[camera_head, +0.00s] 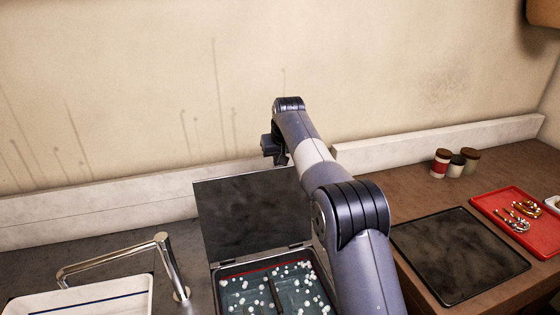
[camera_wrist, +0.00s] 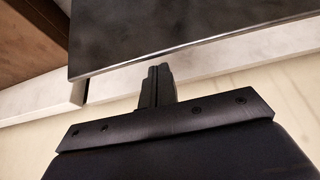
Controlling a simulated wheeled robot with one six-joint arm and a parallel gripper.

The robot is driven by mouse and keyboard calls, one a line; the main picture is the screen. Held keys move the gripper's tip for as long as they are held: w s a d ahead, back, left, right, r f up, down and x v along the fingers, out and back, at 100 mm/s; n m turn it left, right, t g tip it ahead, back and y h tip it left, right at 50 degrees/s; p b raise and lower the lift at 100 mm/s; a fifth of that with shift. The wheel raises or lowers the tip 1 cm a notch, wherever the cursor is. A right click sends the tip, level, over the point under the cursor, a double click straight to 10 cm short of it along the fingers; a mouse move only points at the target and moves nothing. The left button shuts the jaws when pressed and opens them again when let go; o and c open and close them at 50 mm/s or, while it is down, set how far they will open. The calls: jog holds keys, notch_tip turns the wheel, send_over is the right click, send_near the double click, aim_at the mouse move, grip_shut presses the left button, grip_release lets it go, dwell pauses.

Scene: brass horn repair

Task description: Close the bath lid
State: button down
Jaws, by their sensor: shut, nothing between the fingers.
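The bath lid (camera_head: 250,215) is a dark, mottled flat panel. It stands open and nearly upright at the back of the bath (camera_head: 214,283), a metal-rimmed tank of dark liquid with white floating balls. My gripper (camera_head: 281,161) is at the lid's top edge, towards its right end, with my arm crossing over the bath's right side. In the wrist view my gripper's fingers (camera_wrist: 158,70) are shut and empty, close to the edge of the lid (camera_wrist: 180,25). I cannot tell whether they touch it.
A tap (camera_head: 165,260) and a white tray (camera_head: 100,300) are left of the bath. A dark mat (camera_head: 458,255), a red tray (camera_head: 545,235) with brass parts and several small jars (camera_head: 455,165) are on the right worktop. A low pale ledge (camera_head: 100,215) runs along the wall.

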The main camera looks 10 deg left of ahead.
jog(key=shift+s+d+r, duration=0.15)
jog(key=shift+s+d, duration=0.05)
jog(key=shift+s, duration=0.2)
jog(key=shift+s+d+r, duration=0.1)
jog(key=shift+s+d, duration=0.1)
jog(key=shift+s, duration=0.2)
jog(key=shift+s, duration=0.1)
